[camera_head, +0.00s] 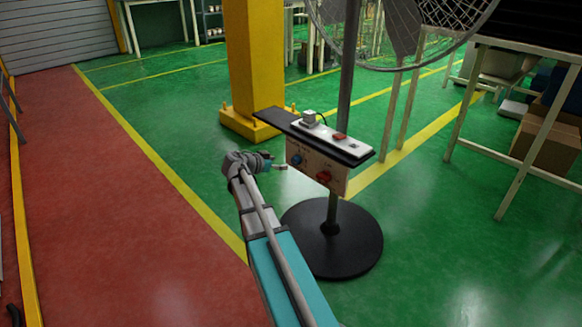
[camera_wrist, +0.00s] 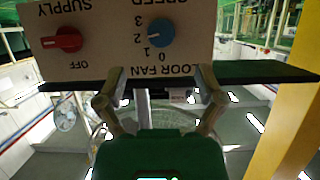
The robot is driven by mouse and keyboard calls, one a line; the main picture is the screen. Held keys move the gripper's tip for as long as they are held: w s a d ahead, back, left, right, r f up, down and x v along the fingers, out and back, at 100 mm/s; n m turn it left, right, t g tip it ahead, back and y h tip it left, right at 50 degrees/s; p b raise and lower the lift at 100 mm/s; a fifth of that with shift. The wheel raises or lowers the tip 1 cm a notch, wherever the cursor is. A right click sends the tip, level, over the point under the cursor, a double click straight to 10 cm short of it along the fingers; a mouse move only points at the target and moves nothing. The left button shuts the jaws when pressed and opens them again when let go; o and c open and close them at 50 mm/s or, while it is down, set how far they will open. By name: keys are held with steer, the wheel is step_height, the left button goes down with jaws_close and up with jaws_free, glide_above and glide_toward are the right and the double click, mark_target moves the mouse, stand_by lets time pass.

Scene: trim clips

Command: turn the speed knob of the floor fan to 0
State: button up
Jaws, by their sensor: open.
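The fan's control panel (camera_head: 318,172) hangs under a dark shelf on the fan's pole. Its blue speed knob (camera_head: 296,160) is at the left, and it also shows in the wrist view (camera_wrist: 160,33) on the panel, which appears upside down there. Numbers 0 to 3 surround the knob; its exact pointer setting is too small to tell. My gripper (camera_head: 279,167) is just left of the panel in the head view. In the wrist view my gripper (camera_wrist: 158,97) has its fingers spread and empty, below the knob in the picture and not around it.
A red supply knob (camera_head: 323,177), beside the word OFF, sits on the same panel. The dark shelf (camera_head: 270,117) carries small fittings. The fan's round base (camera_head: 345,250) stands on the green floor. A yellow column (camera_head: 252,60) is behind. Open floor lies left.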

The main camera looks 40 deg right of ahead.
mark_target(294, 162)
steer(key=b+x, duration=0.2)
steer(key=x, duration=0.6)
steer(key=shift+w+d+f+b, duration=0.1)
steer(key=shift+d+b, duration=0.1)
steer(key=shift+b, duration=0.2)
